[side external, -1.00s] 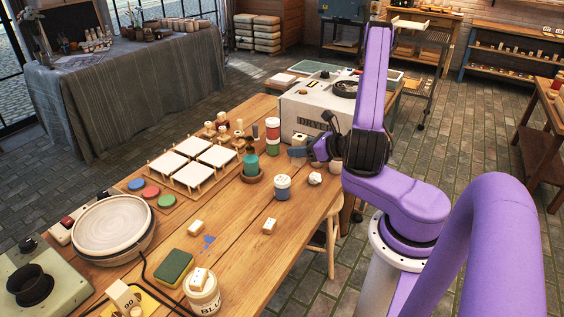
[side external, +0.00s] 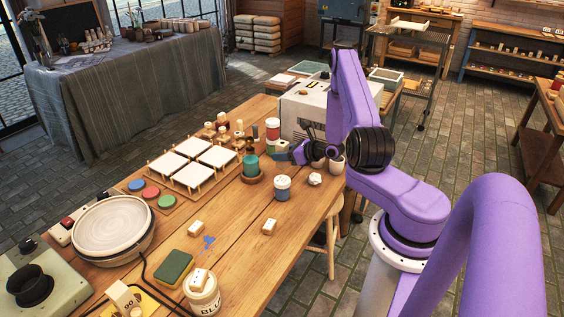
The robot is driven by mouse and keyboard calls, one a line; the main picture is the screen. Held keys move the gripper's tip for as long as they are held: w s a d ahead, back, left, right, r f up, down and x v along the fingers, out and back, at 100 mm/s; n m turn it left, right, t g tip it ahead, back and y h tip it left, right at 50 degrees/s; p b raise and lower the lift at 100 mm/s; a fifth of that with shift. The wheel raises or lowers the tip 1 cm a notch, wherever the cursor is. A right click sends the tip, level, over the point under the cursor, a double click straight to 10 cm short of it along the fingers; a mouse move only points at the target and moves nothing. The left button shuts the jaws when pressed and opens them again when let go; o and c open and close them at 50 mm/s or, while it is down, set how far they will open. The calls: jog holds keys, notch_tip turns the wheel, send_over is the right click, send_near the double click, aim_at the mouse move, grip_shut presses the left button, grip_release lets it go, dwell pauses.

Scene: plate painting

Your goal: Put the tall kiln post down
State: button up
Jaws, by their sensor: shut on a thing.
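My gripper (side external: 297,153) is at the right side of the table, in front of the white dryer box and above the blue-labelled jar. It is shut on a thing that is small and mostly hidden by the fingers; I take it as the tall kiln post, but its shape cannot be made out. Several small pale and wooden pieces (side external: 222,130) stand in a cluster behind the square white tiles (side external: 190,163).
Close around my gripper are the dryer box (side external: 302,108), a red-and-white jar stack (side external: 272,128), a green pot on a saucer (side external: 251,166), the blue-labelled jar (side external: 282,187) and a white crumpled lump (side external: 315,179).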

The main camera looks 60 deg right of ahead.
jog(key=shift+w+d+f, duration=0.15)
jog(key=shift+w+f, duration=0.15)
jog(key=shift+f, duration=1.65)
jog(key=shift+f, duration=0.1)
jog(key=o, duration=1.2)
